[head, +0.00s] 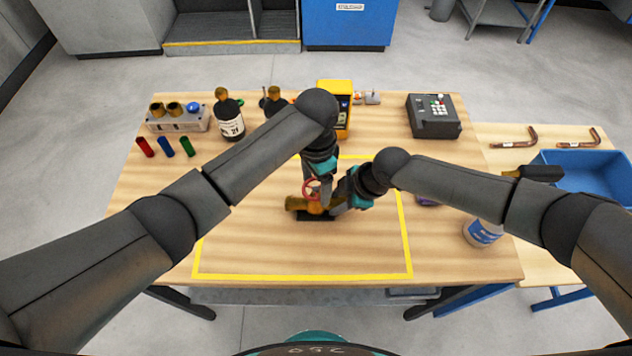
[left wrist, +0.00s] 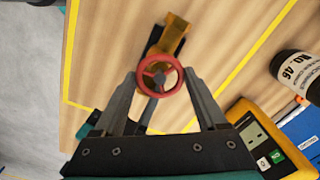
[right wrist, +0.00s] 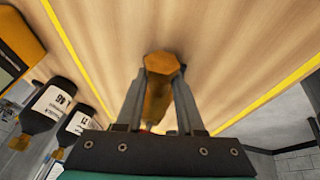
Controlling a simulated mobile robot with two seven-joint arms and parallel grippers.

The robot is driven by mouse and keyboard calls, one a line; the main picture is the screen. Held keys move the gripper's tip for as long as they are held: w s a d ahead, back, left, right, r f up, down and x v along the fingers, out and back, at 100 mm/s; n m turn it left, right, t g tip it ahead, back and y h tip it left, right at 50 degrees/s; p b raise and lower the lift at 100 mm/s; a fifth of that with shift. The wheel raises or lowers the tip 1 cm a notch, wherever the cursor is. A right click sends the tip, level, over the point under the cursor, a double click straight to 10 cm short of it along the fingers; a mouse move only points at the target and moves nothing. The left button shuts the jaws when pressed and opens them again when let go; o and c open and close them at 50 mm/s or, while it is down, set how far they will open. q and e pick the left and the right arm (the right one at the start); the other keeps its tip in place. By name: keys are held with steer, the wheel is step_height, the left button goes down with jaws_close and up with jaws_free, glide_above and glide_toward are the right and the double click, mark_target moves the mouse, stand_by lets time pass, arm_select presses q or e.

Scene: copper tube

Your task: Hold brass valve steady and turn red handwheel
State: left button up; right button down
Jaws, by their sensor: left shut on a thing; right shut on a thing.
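The brass valve (head: 298,203) lies on a dark base (head: 316,216) inside the yellow-outlined area of the wooden table. Its red handwheel (head: 312,187) stands on top. My left gripper (head: 316,188) comes from above and is shut on the handwheel, with a finger on each side of the rim, as the left wrist view shows on the handwheel (left wrist: 160,76). My right gripper (head: 340,204) comes from the right and is shut on the valve body; in the right wrist view the brass body (right wrist: 160,80) sits between the fingers. The fingers hide part of the valve.
Black bottles (head: 229,115), coloured tubes (head: 166,147) and a yellow device (head: 343,97) stand at the back left and middle. A dark box with buttons (head: 434,116) is at the back right. A white jar (head: 482,232) stands at right, near a blue bin (head: 590,172). The front of the outlined area is clear.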

arm_select(q)
steer(key=shift+n, duration=0.9)
steer(key=shift+r, duration=0.1)
steer(key=o, duration=1.3)
steer(key=shift+d, duration=0.1)
